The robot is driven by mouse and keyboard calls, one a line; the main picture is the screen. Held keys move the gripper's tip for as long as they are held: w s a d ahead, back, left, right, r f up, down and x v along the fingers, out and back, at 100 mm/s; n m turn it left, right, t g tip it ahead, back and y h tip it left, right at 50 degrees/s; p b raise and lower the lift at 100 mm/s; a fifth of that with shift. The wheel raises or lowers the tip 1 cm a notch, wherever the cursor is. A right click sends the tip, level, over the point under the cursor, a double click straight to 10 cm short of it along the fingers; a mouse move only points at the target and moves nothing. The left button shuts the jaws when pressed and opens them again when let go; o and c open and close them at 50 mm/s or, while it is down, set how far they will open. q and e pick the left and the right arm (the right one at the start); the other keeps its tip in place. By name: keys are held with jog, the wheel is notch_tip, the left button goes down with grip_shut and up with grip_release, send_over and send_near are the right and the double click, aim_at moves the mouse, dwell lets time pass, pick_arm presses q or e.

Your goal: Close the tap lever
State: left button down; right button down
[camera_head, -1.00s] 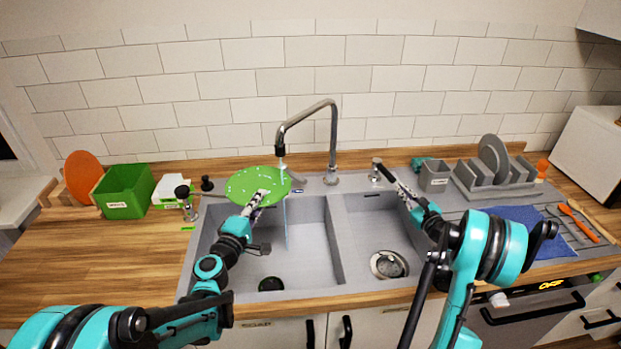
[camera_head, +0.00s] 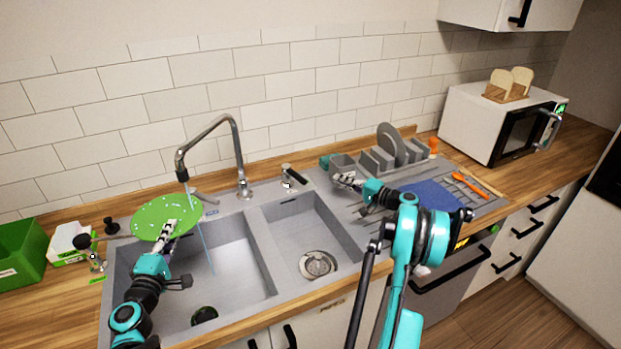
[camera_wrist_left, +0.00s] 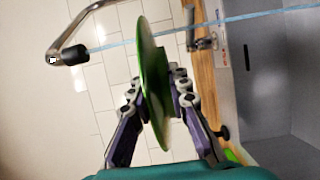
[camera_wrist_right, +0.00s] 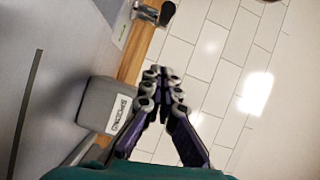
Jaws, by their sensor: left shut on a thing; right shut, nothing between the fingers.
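The chrome tap (camera_head: 240,165) arches over the left basin, and a thin blue stream runs down from its spout. A chrome fitting with a black handle (camera_head: 293,179) stands right of the tap base; it also shows in the right wrist view (camera_wrist_right: 150,12). A grey lever-like piece (camera_head: 205,197) lies left of the tap base. I cannot tell which is the tap lever. My left gripper (camera_head: 172,228) is shut on the rim of a green plate (camera_head: 160,212), beside the stream. My right gripper (camera_head: 347,180) is shut and empty, right of the black-handled fitting and apart from it.
A grey labelled holder (camera_wrist_right: 105,103) is close to my right gripper. A dish rack (camera_head: 385,158) with a grey plate and a blue cloth (camera_head: 428,194) lie further right. A green box (camera_head: 22,250) stands at the far left. The right basin (camera_head: 300,235) is clear.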

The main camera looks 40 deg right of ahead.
jog(key=shift+d+n, duration=0.1)
jog(key=shift+n, duration=0.2)
jog(key=shift+w, duration=0.25)
send_near(294, 174)
jog(key=w+d, duration=0.5)
jog(key=shift+d, duration=0.15)
jog(key=a, duration=0.2)
jog(key=a+f, duration=0.1)
jog(key=shift+a, duration=0.4)
jog(key=shift+a, duration=0.1)
